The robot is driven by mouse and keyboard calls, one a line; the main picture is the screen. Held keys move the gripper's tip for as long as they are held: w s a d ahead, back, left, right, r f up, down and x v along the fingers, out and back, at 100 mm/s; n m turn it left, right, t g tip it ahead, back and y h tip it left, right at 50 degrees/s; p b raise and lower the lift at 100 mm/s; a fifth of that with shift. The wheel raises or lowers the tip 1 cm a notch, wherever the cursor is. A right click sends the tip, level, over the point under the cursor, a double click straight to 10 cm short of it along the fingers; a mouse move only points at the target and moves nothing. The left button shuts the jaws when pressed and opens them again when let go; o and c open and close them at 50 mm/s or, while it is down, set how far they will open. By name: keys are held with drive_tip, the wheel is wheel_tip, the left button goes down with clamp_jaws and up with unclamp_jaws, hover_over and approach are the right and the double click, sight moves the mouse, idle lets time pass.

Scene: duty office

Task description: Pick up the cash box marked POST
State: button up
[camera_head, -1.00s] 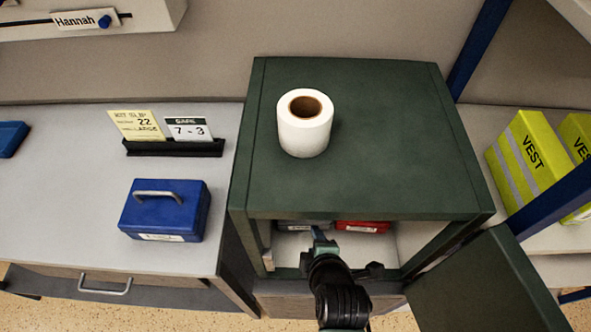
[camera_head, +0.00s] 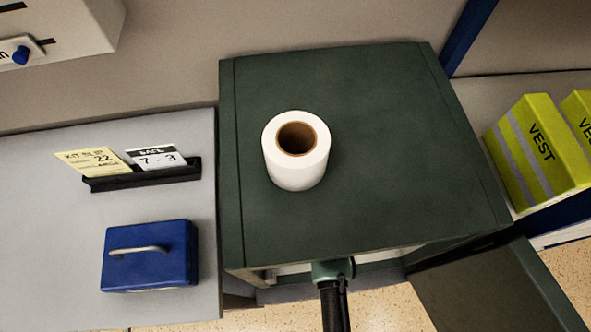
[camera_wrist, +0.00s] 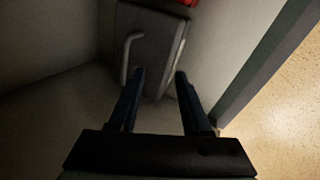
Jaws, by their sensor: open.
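In the wrist view a dark grey box (camera_wrist: 158,40) with a pale bar handle (camera_wrist: 130,55) lies inside the green safe (camera_head: 360,150). My gripper (camera_wrist: 159,74) is open, with its fingertips at the near end of this box. The left fingertip is close to the handle and the right one by the box's right edge; I cannot tell whether they touch. In the head view the gripper is hidden under the safe's top. A blue cash box (camera_head: 150,270) with a handle stands on the desk at left. No POST mark is readable on either box.
A red box (camera_wrist: 188,2) shows at the wrist view's top edge. A white paper roll (camera_head: 296,165) stands on the safe. The safe door (camera_head: 495,290) hangs open at right. Cards stand in a black holder (camera_head: 140,175) on the desk (camera_head: 50,220). Yellow vest packs (camera_head: 535,150) are at right.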

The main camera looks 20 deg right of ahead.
drive_tip(key=w, duration=0.5)
drive_tip(key=shift+w+d, duration=0.2)
drive_tip(key=shift+w, duration=0.2)
drive_tip(key=shift+w+f, duration=0.1)
drive_tip(key=shift+f, duration=0.45)
clamp_jaws()
idle(0.6)
drive_tip(key=shift+r, duration=0.1)
